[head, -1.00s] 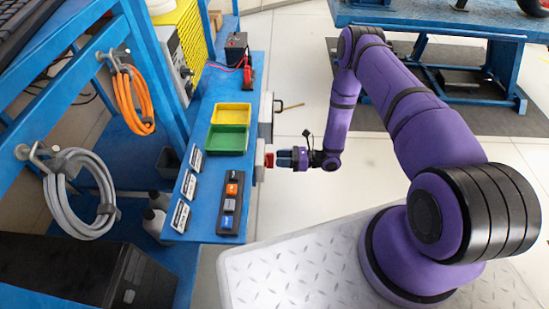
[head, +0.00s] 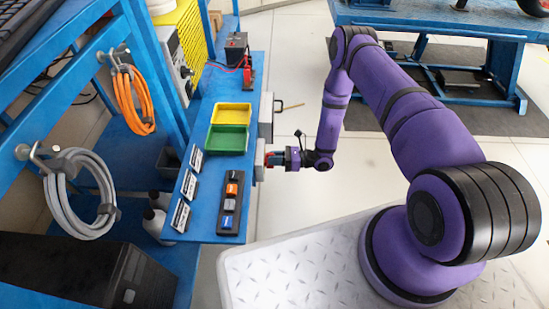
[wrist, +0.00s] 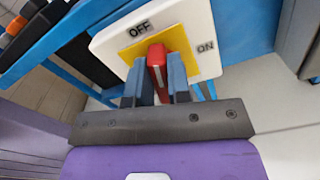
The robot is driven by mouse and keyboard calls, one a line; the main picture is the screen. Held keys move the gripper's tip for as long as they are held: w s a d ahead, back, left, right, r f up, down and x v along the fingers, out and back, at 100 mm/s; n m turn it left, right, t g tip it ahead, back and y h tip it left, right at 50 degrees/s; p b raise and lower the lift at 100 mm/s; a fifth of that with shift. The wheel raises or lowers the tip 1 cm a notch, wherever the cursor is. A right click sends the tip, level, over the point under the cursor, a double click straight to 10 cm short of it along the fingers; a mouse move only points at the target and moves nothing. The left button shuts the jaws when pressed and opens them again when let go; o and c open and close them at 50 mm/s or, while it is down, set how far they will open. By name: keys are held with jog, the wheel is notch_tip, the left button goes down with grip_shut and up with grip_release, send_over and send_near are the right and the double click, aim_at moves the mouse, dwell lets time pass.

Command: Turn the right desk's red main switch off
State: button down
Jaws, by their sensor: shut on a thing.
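The red main switch (wrist: 157,62) is on a white box (wrist: 105,45) with a yellow plate (wrist: 185,42), fixed to the front edge of the right desk (head: 205,235). In the wrist view OFF is printed at the upper left of the plate and ON at the right. My gripper (wrist: 156,75) has its two blue-grey fingers on either side of the red handle, shut on it. I cannot tell clearly which label the handle points to. In the head view my gripper (head: 276,160) is against the box and mostly hides the switch.
Yellow (head: 232,113) and green (head: 226,139) trays and a black panel with coloured switches (head: 230,203) lie on the desk. A grey box with a lever (head: 266,115) sits just beyond the switch on the same edge.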

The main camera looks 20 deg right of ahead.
jog(key=shift+s+n, duration=0.2)
jog(key=shift+n, duration=1.5)
jog(key=c, duration=1.1)
grip_release()
jog(key=shift+o, duration=0.2)
jog(key=v, duration=1)
jog(key=shift+d, duration=0.4)
jog(key=shift+s, duration=0.1)
jog(key=shift+r, duration=0.1)
